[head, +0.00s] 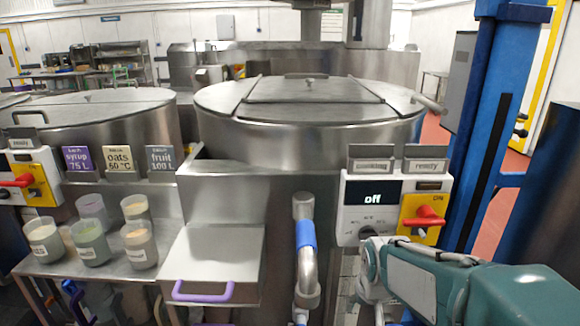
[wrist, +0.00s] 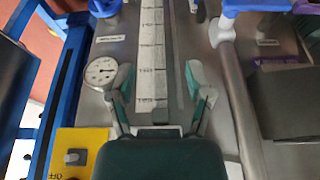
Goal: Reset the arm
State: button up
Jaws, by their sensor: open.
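My teal arm reaches in from the lower right of the head view, in front of the control panel (head: 357,213). My gripper (wrist: 158,76) shows in the wrist view with its two fingers spread wide and nothing between them. Beyond the fingers are a scale strip (wrist: 151,50) and a round gauge (wrist: 101,73), the gauge just left of the left finger. In the head view the arm's end lies low by the panel's dark knob and below the red switch (head: 424,218); its fingers are hard to make out there.
A large lidded steel kettle (head: 310,125) stands behind the panel. A steel box with a purple handle (head: 203,293) and a blue-gripped pipe (head: 306,240) are left of the arm. Several ingredient cups stand on a shelf (head: 75,262). A blue column (head: 484,120) rises at the right.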

jog(key=s+r+t, duration=0.1)
jog(key=s+r, duration=0.2)
jog(key=s, duration=0.5)
jog(key=s+r, duration=0.4)
jog(key=s, duration=0.4)
jog(key=shift+d+r+t, duration=0.25)
jog(key=shift+r+t, duration=0.05)
jog(key=shift+t, duration=0.1)
